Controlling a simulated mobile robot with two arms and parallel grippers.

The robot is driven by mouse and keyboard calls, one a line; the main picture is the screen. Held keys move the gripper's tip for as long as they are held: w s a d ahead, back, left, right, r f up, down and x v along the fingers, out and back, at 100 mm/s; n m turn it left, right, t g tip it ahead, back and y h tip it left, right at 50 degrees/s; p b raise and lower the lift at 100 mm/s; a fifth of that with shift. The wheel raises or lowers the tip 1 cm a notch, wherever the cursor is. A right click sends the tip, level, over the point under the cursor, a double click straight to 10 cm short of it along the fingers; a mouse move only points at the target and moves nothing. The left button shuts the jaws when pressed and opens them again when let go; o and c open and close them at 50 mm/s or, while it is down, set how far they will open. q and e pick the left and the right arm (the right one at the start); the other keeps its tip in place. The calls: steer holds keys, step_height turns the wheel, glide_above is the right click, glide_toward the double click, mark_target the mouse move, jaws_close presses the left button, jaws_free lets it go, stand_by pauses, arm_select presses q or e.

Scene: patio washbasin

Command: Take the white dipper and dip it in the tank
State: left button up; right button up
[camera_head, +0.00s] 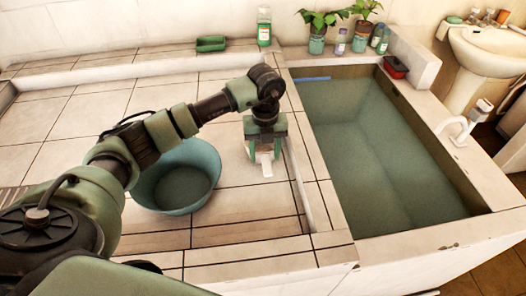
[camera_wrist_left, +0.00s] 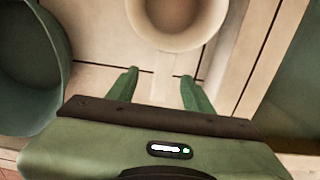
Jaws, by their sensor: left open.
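The white dipper stands on the tiled counter; in the head view its pale handle (camera_head: 266,166) shows below my left gripper, and its cup is mostly hidden behind the gripper. In the left wrist view the round cream cup (camera_wrist_left: 178,22) is at the top, with the handle pointing down toward the jaws. My left gripper (camera_head: 265,150) is open, pointing down over the handle; its two green fingers (camera_wrist_left: 160,84) are apart, one to each side of the handle. Contact cannot be told. The tank (camera_head: 400,240), holding greenish water, is to the right. My right gripper is out of view.
A blue-green basin (camera_head: 205,160) stands just left of my left gripper, partly behind my arm. A raised tiled edge (camera_head: 305,160) runs between dipper and tank. A white tap (camera_head: 455,128) is at the tank's right side. Bottles and potted plants (camera_head: 317,40) stand at the back.

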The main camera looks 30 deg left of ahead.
mark_target(266, 160)
arm_select(q)
steer(key=f, duration=0.2)
steer(key=w+f, duration=0.1)
steer(key=f, duration=0.1)
steer(key=shift+f+p, duration=0.35)
steer(key=shift+p, duration=0.05)
jaws_close()
steer(key=shift+r, duration=0.15)
steer(key=shift+r, duration=0.6)
step_height(266, 160, up, 19)
steer(key=b, duration=0.1)
steer(key=shift+f+b, duration=0.2)
steer(key=shift+b, duration=0.1)
